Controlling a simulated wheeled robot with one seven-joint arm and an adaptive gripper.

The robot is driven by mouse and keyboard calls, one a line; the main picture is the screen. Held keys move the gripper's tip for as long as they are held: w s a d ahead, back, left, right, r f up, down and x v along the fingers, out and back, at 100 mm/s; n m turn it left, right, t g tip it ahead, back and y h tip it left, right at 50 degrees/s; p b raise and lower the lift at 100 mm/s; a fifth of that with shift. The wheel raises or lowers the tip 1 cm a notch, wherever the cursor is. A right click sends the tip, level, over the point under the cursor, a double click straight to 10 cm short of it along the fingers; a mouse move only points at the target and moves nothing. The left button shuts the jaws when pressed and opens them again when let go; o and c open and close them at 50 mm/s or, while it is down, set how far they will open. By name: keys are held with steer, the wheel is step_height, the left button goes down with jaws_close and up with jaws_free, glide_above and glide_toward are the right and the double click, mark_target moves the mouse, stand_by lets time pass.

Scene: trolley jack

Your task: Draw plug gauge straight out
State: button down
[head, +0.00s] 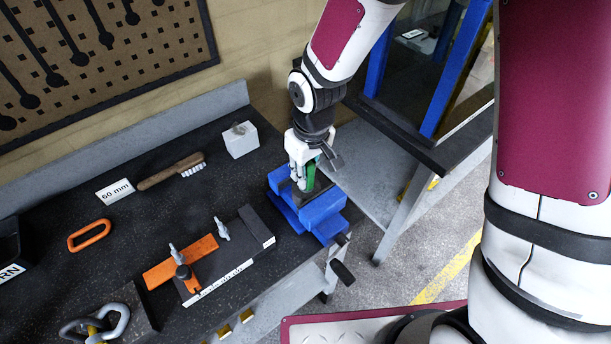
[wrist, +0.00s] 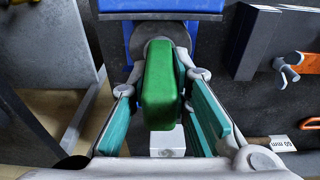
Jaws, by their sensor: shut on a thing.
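The plug gauge's green handle (head: 311,177) stands over the blue vise (head: 318,209) at the bench's right end. My gripper (head: 303,172) comes down from above and is shut on the green handle. In the wrist view the green handle (wrist: 160,88) lies between the teal pads of my gripper (wrist: 162,84). A grey round part (wrist: 153,45) shows beyond the handle, in front of the blue vise (wrist: 205,6). The handle hides the gauge's lower end, so I cannot tell how deep it sits.
A dark block with an orange bar (head: 180,262) and clamps lies left of the vise. A blue-framed stand (head: 440,80) is behind, right.

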steer(key=shift+r+p, duration=1.05)
steer(key=shift+r, duration=1.4)
steer(key=shift+r, duration=0.15)
steer(key=shift+r+p, duration=0.9)
steer(key=shift+r, duration=1.45)
